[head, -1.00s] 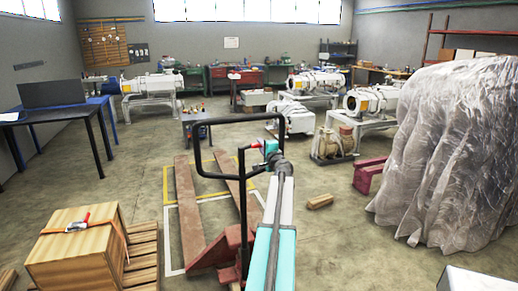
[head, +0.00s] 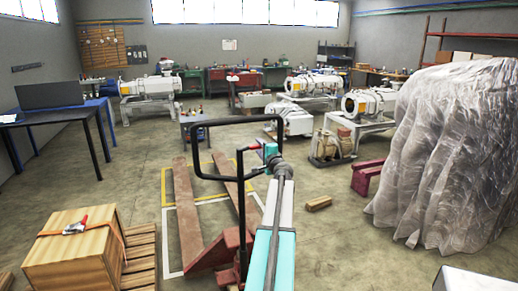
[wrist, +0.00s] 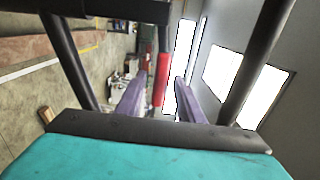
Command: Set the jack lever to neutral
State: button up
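The pallet jack has dark red forks (head: 190,215) on the floor and a tall black looped handle (head: 195,155) standing in front of me. A small red lever shows at the handle beside my gripper (head: 268,152) in the head view. In the wrist view the red lever (wrist: 161,80) stands upright between the two purple-grey fingers of my gripper (wrist: 158,90), closer to the left finger. The fingers are apart, with a visible gap to the right of the lever. Contact with the left finger cannot be told. Black handle bars (wrist: 262,60) flank the gripper.
A wooden crate (head: 75,258) with a strap stands at lower left. A plastic-wrapped load (head: 445,155) fills the right side. A wooden block (head: 318,203) lies on the floor. Tables and vacuum pumps stand farther back, with open floor between.

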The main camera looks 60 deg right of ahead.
jog(key=b+v, duration=0.2)
jog(key=v, duration=1)
jog(key=shift+s+a, duration=0.15)
dwell(0.6)
